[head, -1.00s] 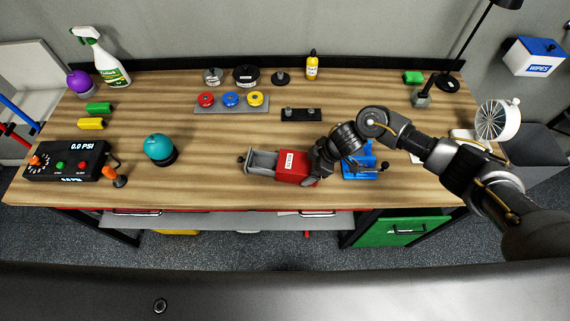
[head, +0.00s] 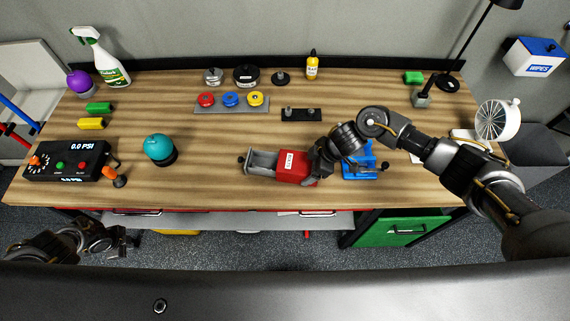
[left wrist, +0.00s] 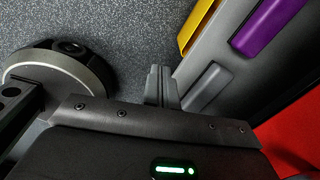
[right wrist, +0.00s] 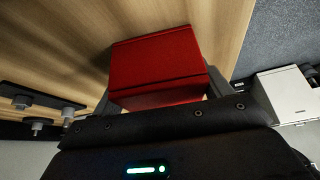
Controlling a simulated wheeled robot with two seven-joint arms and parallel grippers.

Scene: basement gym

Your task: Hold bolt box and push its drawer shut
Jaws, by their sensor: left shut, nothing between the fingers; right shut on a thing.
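The bolt box (head: 294,167) is a red box with a white label, on the table right of centre. Its grey drawer (head: 262,164) sticks out to the left, with a dark knob (head: 241,160) at its end. My right gripper (head: 313,177) is shut on the box's right end; in the right wrist view the red box (right wrist: 158,68) fills the space ahead of the fingers. My left gripper (head: 128,241) is low at the left, in front of the table edge and away from the box. In the left wrist view its fingers (left wrist: 162,88) are together and empty.
A blue vise-like tool (head: 358,168) stands just right of the box. A teal ball (head: 159,148) on a dark base and a pressure panel (head: 66,161) stand to the left. The table between teal ball and drawer knob is clear.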

